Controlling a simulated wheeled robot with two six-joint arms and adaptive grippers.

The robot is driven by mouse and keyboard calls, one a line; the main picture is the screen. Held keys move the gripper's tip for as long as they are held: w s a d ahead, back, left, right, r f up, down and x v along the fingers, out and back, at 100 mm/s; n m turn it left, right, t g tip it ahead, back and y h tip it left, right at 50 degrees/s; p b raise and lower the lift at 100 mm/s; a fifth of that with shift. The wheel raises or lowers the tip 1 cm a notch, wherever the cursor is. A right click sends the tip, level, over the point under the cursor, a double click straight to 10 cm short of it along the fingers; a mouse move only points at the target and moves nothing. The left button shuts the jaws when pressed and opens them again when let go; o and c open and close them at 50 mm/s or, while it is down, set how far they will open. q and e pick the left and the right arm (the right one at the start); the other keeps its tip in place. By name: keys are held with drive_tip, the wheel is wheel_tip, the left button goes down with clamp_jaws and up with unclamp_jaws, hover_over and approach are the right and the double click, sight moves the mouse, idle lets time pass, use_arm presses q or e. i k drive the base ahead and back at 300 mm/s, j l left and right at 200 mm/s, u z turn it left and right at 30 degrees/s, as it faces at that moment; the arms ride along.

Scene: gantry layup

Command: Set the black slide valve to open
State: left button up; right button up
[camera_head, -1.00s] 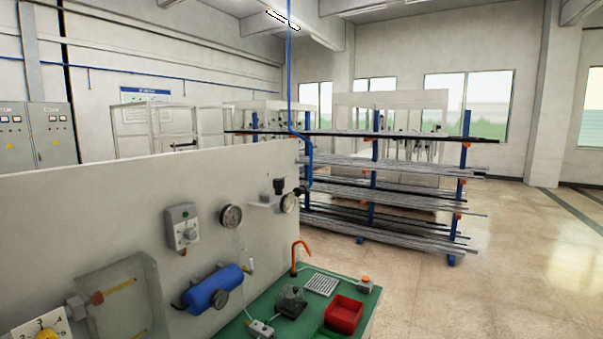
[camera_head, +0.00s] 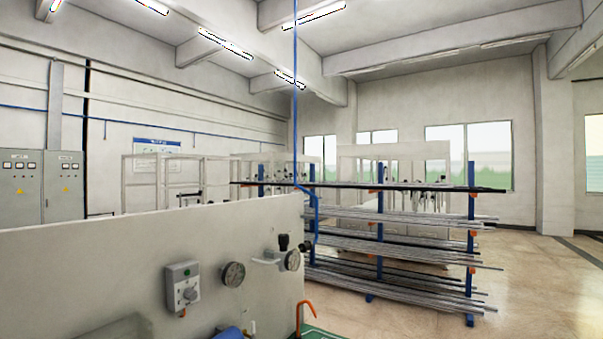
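A white panel (camera_head: 100,250) stands in the lower left. Near its right end is a small pale pipe fitting (camera_head: 265,258) with a black-topped part (camera_head: 283,242) standing up from it, next to a round gauge (camera_head: 292,261). This black part may be the slide valve; it is too small to tell its setting. Another round gauge (camera_head: 233,274) and a grey control box with a knob (camera_head: 182,286) are further left on the panel. Neither of my grippers is in view.
A blue rack (camera_head: 380,240) holding long metal bars stands behind the panel on the right. An orange curved spout (camera_head: 304,312) and a green bench edge (camera_head: 325,334) show at the bottom. Grey cabinets (camera_head: 40,187) stand at the far left. Floor at the right is open.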

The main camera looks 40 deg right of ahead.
sight(307, 246)
drive_tip(key=i+l, duration=0.1)
drive_tip(key=l, duration=0.5)
drive_tip(key=i+l, duration=0.1)
drive_tip(key=l, duration=0.5)
drive_tip(key=i+l, duration=0.1)
drive_tip(key=l, duration=0.5)
drive_tip(key=i+l, duration=0.1)
drive_tip(key=l, duration=0.5)
